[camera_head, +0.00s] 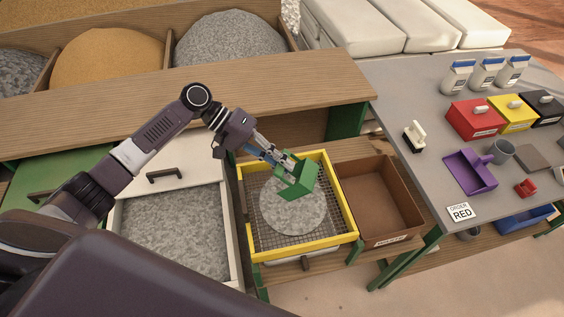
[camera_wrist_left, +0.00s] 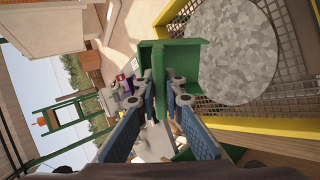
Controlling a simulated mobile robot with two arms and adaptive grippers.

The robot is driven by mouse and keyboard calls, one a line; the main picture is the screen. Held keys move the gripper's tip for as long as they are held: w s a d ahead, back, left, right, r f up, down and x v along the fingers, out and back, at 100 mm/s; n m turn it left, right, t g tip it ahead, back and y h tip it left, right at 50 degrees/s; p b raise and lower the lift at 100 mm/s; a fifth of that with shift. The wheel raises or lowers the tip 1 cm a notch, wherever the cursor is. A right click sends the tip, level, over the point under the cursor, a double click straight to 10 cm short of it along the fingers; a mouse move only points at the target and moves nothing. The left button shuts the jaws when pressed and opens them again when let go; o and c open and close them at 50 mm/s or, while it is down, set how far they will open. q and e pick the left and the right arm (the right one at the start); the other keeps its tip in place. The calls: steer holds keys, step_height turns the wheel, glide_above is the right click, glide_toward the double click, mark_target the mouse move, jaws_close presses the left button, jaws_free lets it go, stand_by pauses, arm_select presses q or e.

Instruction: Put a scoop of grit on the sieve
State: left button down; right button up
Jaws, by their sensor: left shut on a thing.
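The sieve is a yellow square frame (camera_head: 303,253) with a wire mesh. A round pile of grey grit (camera_head: 287,212) lies on the mesh; the pile also shows in the left wrist view (camera_wrist_left: 236,55). My left gripper (camera_head: 286,167) is shut on a green scoop (camera_head: 303,181) and holds it over the sieve. The scoop is tilted, and its inside is hidden in the head view. In the left wrist view the scoop (camera_wrist_left: 185,52) sits between the fingertips, beside the pile in the picture. My right gripper is not in view.
A white drawer of grey grit (camera_head: 172,235) stands left of the sieve. A brown box (camera_head: 380,200) stands to its right. Bins of sand (camera_head: 108,55) and gravel (camera_head: 228,38) are behind. The grey table (camera_head: 430,172) holds a purple tray (camera_head: 468,172), coloured boxes and bottles.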

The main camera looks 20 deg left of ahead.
arm_select(q)
steer(key=shift+r, duration=0.1)
steer(key=shift+r+p, duration=0.15)
steer(key=shift+p, duration=0.2)
steer(key=r+y+p, duration=0.1)
steer(key=p, duration=0.2)
steer(key=y+p, duration=0.1)
steer(key=p, duration=0.2)
steer(key=shift+d+r+y, duration=0.1)
steer(key=shift+r+y, duration=0.25)
steer(key=shift+y, duration=0.05)
steer(key=shift+r+y+b, duration=0.1)
steer(key=shift+y+b, duration=0.2)
steer(key=shift+y, duration=0.3)
steer(key=r+y, duration=0.1)
steer(key=y, duration=0.1)
steer(key=r+y, duration=0.1)
steer(key=y, duration=0.1)
steer(key=shift+w+d, duration=0.1)
steer(key=y, duration=0.2)
steer(key=shift+r+g+y, duration=0.35)
steer(key=shift+g+y, duration=0.05)
steer(key=shift+a, duration=0.25)
steer(key=shift+d, duration=0.1)
